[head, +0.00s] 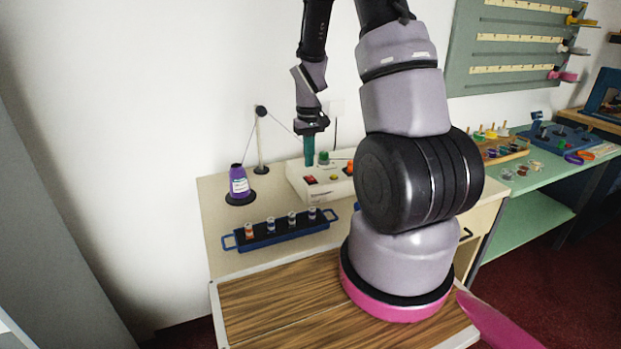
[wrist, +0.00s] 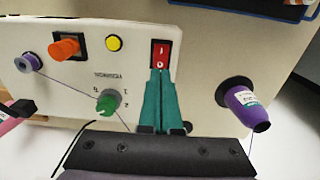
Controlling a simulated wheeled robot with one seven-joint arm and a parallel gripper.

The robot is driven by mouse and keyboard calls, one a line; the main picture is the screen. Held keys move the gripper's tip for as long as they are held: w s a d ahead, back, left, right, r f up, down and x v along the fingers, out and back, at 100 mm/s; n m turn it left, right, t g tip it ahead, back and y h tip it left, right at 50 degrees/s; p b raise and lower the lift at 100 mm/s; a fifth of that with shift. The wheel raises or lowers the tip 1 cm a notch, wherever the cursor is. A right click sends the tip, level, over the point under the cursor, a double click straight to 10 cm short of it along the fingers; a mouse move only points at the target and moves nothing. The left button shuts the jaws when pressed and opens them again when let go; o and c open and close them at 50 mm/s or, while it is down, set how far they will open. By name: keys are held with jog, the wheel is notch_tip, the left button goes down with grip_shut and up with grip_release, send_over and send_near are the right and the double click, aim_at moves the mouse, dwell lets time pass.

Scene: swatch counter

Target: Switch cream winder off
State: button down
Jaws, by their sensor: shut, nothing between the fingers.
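The cream winder (head: 299,182) stands on the counter left of my arm. Its top panel (wrist: 135,72) fills much of the wrist view. A red rocker switch (wrist: 161,53) sits in a black frame on it, marked I at the upper end and O at the lower; it also shows in the head view (head: 310,180). My gripper (wrist: 160,72) is shut and empty, its teal fingers pointing at the O end. In the head view my gripper (head: 309,163) is over the winder. The fingertips partly cover the switch's lower edge; I cannot tell whether they touch it.
Beside the switch are a yellow button (wrist: 113,43), an orange knob (wrist: 65,47) and a green dial (wrist: 108,102). A purple thread cone (head: 239,184) stands left of the winder, its thread running over a post (head: 259,145). A blue rack (head: 280,231) holds several spools in front.

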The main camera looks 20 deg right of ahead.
jog(key=shift+r, duration=1.95)
notch_tip(320, 180, up, 19)
jog(key=m+t, duration=0.2)
jog(key=t, duration=0.2)
send_over(309, 176)
jog(key=s+a, duration=0.4)
jog(key=s, duration=0.3)
jog(key=s+a+r+m+t+y, duration=0.2)
jog(key=s+a+r+t, duration=0.1)
jog(key=s+r, duration=0.6)
jog(key=shift+s+a+r, duration=0.25)
jog(key=shift+s+a, duration=0.15)
jog(key=shift+s, duration=1.6)
